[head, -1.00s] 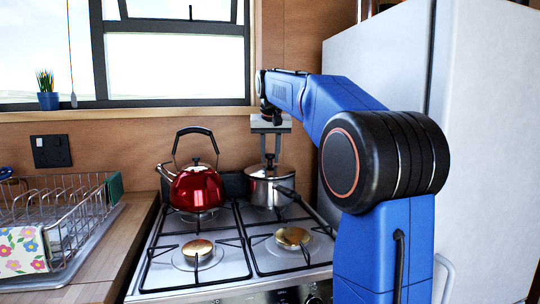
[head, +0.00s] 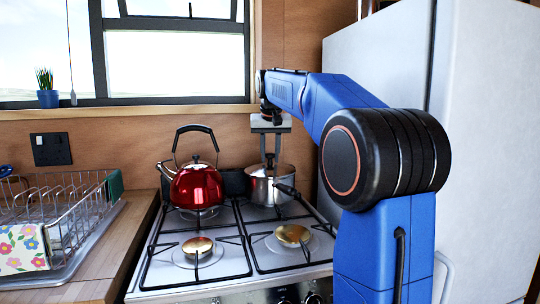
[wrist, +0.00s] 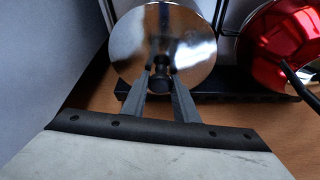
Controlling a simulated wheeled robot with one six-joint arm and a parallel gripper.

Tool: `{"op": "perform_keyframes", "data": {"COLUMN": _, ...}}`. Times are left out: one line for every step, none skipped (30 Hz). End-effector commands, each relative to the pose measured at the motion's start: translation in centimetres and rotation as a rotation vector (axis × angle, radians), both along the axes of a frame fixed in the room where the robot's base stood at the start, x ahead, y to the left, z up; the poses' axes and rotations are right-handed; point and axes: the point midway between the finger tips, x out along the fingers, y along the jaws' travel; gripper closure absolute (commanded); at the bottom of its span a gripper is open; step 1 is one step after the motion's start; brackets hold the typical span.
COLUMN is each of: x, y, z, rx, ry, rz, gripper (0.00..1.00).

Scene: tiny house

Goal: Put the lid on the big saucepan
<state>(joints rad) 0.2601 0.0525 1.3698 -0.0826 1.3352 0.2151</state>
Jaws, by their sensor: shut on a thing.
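The big saucepan (head: 262,190) is a steel pot with a dark handle, standing on the back right burner of the stove. The shiny round lid (head: 284,169) is at the level of the pan's top. I cannot tell whether it is fully seated on the rim. My gripper (head: 270,164) points down over the pan, shut on the lid's knob. In the wrist view, my gripper (wrist: 159,78) has its fingers on either side of the black knob, above the mirror-like lid (wrist: 130,40). The lid hides the pan there.
A red kettle (head: 196,187) stands on the back left burner, close beside the saucepan; it also shows in the wrist view (wrist: 268,50). A white fridge (head: 480,150) rises at the right. A dish rack (head: 70,215) is at the left. The front burners are bare.

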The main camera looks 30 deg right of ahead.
Motion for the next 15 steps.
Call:
{"op": "perform_keyframes", "data": {"x": -0.01, "y": 0.00, "z": 0.04, "rx": 0.000, "ry": -0.001, "rz": 0.000, "gripper": 1.00}}
{"op": "perform_keyframes", "data": {"x": -0.01, "y": 0.00, "z": 0.04, "rx": 0.000, "ry": -0.001, "rz": 0.000, "gripper": 1.00}}
{"op": "perform_keyframes", "data": {"x": 0.00, "y": 0.00, "z": 0.04, "rx": 0.000, "ry": -0.001, "rz": 0.000, "gripper": 1.00}}
{"op": "perform_keyframes", "data": {"x": 0.00, "y": 0.00, "z": 0.04, "rx": 0.000, "ry": -0.001, "rz": 0.000, "gripper": 1.00}}
{"op": "perform_keyframes", "data": {"x": 0.00, "y": 0.00, "z": 0.04, "rx": 0.000, "ry": -0.001, "rz": 0.000, "gripper": 1.00}}
{"op": "perform_keyframes", "data": {"x": 0.00, "y": 0.00, "z": 0.04, "rx": 0.000, "ry": -0.001, "rz": 0.000, "gripper": 1.00}}
{"op": "perform_keyframes", "data": {"x": 0.00, "y": 0.00, "z": 0.04, "rx": 0.000, "ry": -0.001, "rz": 0.000, "gripper": 0.69}}
{"op": "perform_keyframes", "data": {"x": 0.00, "y": 0.00, "z": 0.04, "rx": 0.000, "ry": -0.001, "rz": 0.000, "gripper": 0.61}}
{"op": "perform_keyframes", "data": {"x": 0.00, "y": 0.00, "z": 0.04, "rx": 0.000, "ry": -0.001, "rz": 0.000, "gripper": 0.52}}
{"op": "perform_keyframes", "data": {"x": 0.00, "y": 0.00, "z": 0.04, "rx": 0.000, "ry": -0.001, "rz": 0.000, "gripper": 0.51}}
{"op": "perform_keyframes", "data": {"x": 0.00, "y": 0.00, "z": 0.04, "rx": 0.000, "ry": -0.001, "rz": 0.000, "gripper": 0.51}}
{"op": "perform_keyframes", "data": {"x": 0.01, "y": 0.00, "z": 0.04, "rx": 0.000, "ry": -0.001, "rz": 0.000, "gripper": 0.51}}
{"op": "perform_keyframes", "data": {"x": 0.01, "y": 0.00, "z": 0.04, "rx": 0.000, "ry": -0.001, "rz": 0.000, "gripper": 0.51}}
{"op": "perform_keyframes", "data": {"x": 0.01, "y": 0.00, "z": 0.04, "rx": 0.000, "ry": -0.001, "rz": 0.000, "gripper": 0.51}}
{"op": "perform_keyframes", "data": {"x": 0.01, "y": 0.00, "z": 0.04, "rx": 0.000, "ry": -0.001, "rz": 0.000, "gripper": 0.51}}
